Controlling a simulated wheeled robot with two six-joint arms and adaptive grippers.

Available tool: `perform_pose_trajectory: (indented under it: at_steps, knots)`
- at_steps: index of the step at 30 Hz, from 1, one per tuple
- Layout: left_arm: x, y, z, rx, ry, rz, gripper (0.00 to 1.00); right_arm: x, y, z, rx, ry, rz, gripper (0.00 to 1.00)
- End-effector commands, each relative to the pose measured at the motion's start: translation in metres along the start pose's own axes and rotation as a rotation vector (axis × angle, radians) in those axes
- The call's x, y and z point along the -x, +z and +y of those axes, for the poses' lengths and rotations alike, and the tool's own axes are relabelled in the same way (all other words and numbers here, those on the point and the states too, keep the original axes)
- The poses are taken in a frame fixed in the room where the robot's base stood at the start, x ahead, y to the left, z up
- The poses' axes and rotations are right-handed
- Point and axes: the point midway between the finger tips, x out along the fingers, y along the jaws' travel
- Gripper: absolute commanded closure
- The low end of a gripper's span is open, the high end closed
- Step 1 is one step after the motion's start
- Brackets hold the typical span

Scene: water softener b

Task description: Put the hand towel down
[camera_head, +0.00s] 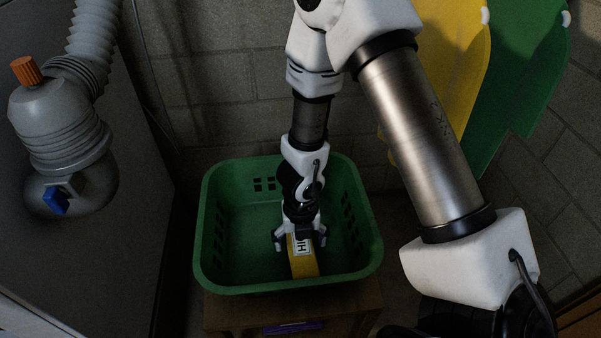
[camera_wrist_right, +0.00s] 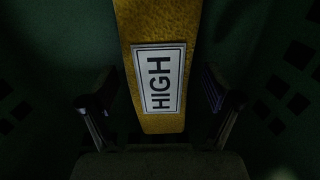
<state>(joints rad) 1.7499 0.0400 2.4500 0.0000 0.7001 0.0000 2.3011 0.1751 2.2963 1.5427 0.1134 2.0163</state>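The hand towel (camera_head: 304,267) is a yellow folded strip with a white label reading HIGH. It lies in the green basket (camera_head: 212,270). In the right wrist view the towel (camera_wrist_right: 157,30) runs down the middle, between the fingers. My right gripper (camera_head: 300,240) reaches down into the basket over the towel. Its fingers (camera_wrist_right: 158,92) are spread wide, one on each side, with a visible gap to the towel's edges. The towel's far end is hidden under the gripper. My left gripper is not in view.
The basket stands on a small wooden stand (camera_head: 235,315) with a purple item (camera_head: 292,328) below. A grey unit (camera_head: 62,135) with a ribbed hose, orange knob and blue lever is at left. Yellow (camera_head: 455,50) and green (camera_head: 525,70) pieces hang on the block wall at right.

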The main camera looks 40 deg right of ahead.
Motion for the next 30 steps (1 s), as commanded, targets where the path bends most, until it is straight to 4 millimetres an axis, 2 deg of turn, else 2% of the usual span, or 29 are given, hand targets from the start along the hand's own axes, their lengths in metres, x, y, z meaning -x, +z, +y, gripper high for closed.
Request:
perform_pose_trajectory:
  at_steps: [5,8,15,21,25,30]
  knots:
    - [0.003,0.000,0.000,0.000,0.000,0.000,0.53,0.003,0.000,0.000,0.000,0.000,0.000,0.11]
    - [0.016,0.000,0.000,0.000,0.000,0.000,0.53,0.017,0.000,0.000,-0.001,0.000,0.000,0.11]
    - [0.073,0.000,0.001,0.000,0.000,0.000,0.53,0.079,0.000,0.000,-0.001,0.001,0.000,0.11]
    - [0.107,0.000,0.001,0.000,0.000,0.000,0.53,0.117,0.000,0.000,-0.001,0.000,0.000,0.11]
    - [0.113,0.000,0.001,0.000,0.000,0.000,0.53,0.125,0.000,0.000,-0.001,0.000,0.001,0.11]
    - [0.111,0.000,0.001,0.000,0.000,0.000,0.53,0.123,0.000,0.000,0.000,0.000,0.001,0.11]
